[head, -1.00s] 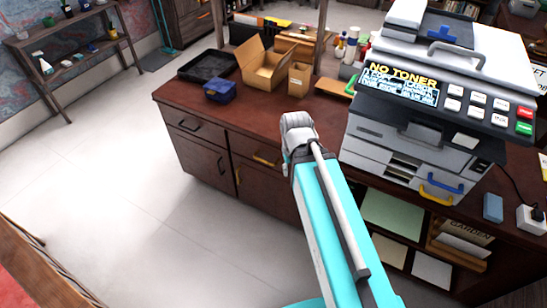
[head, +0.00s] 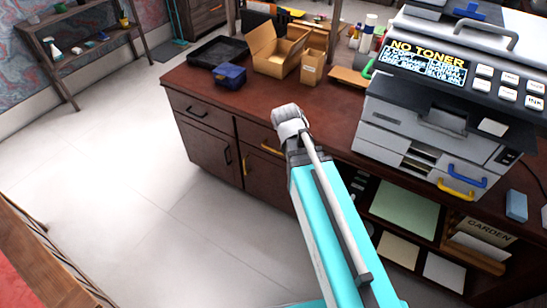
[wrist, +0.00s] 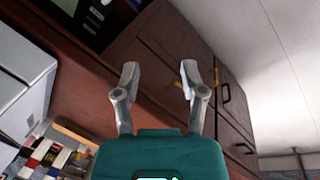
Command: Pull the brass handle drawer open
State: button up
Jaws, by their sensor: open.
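The dark wooden desk (head: 225,98) has a drawer with a brass handle (head: 271,150) in its front, right of a drawer with a black handle (head: 197,112). The drawer front looks flush with the desk. My arm's end is just right of the brass handle in the head view and covers part of that drawer; my fingertips are hidden there. In the wrist view my gripper (wrist: 160,80) is open and empty, its two grey fingers apart before the desk front. A small brass-coloured patch shows between the fingers, partly hidden; I cannot tell whether they touch it.
A door below has its own brass handle (head: 244,164). A blue box (head: 230,75), a black tray (head: 217,51) and an open cardboard box (head: 275,60) stand on the desk. A printer (head: 432,130) stands at right. The floor (head: 130,170) left of the desk is clear.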

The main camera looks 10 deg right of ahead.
jog(key=w+a+f+n+t+h+b, duration=0.1)
jog(key=w+a+f+h+b, duration=0.15)
jog(key=w+f+b, duration=0.45)
jog(key=w+a+f+n+t+h+b, duration=0.1)
jog(key=w+a+f+n+h+b, duration=0.25)
jog(key=b, duration=0.55)
jog(key=t+h+b, duration=0.5)
jog(key=b, duration=1)
send_near(274, 150)
jog(key=s+a, duration=0.2)
jog(key=shift+w+a+n+b, duration=0.35)
jog(key=shift+a, duration=0.4)
jog(key=shift+d, duration=0.1)
jog(key=b+x, duration=0.2)
jog(key=x, duration=1.1)
jog(key=shift+w+d+b, duration=0.2)
jog(key=shift+d+b, duration=0.1)
grip_shut()
